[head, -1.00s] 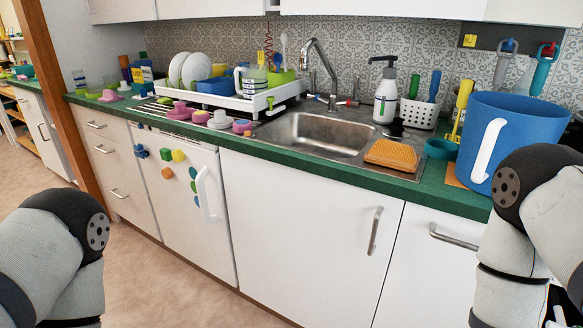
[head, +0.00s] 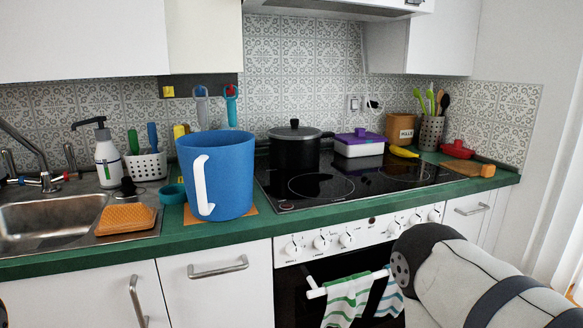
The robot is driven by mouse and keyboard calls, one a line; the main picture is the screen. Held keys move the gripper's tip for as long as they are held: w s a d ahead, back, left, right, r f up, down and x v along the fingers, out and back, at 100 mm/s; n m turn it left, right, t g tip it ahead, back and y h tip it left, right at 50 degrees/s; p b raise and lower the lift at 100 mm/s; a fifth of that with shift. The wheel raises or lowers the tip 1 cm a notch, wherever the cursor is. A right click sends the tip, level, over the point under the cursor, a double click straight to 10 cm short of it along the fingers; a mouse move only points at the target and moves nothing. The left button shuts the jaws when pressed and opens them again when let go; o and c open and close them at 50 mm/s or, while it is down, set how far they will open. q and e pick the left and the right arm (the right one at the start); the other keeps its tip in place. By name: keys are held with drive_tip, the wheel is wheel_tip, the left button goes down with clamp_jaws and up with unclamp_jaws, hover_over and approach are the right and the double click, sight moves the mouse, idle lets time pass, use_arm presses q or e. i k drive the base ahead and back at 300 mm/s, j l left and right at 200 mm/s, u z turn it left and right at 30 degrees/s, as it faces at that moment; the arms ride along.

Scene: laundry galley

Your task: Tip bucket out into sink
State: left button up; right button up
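The blue bucket (head: 232,165) stands upright on the green counter, on an orange-brown mat (head: 250,210), between the sink and the hob. Its white handle (head: 201,187) faces the front left. I cannot see inside the bucket. The steel sink (head: 60,222) is at the left, partly cut off by the frame edge, and the visible part of its basin looks empty. Part of my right arm shows at the lower right, in front of the oven, away from the bucket. Neither gripper is in view.
A teal ring-shaped item (head: 172,194) sits beside the bucket. A soap bottle (head: 107,157) and white caddy (head: 146,164) stand behind. A black pot (head: 294,149) is on the hob.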

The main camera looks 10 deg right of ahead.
sight(217, 166)
drive_tip(key=j, duration=0.75)
drive_tip(key=i+j+u, duration=0.1)
drive_tip(key=j, duration=0.65)
drive_tip(key=i+j, duration=0.1)
drive_tip(key=j, duration=0.65)
drive_tip(key=i+j+u, duration=0.1)
drive_tip(key=j, duration=0.6)
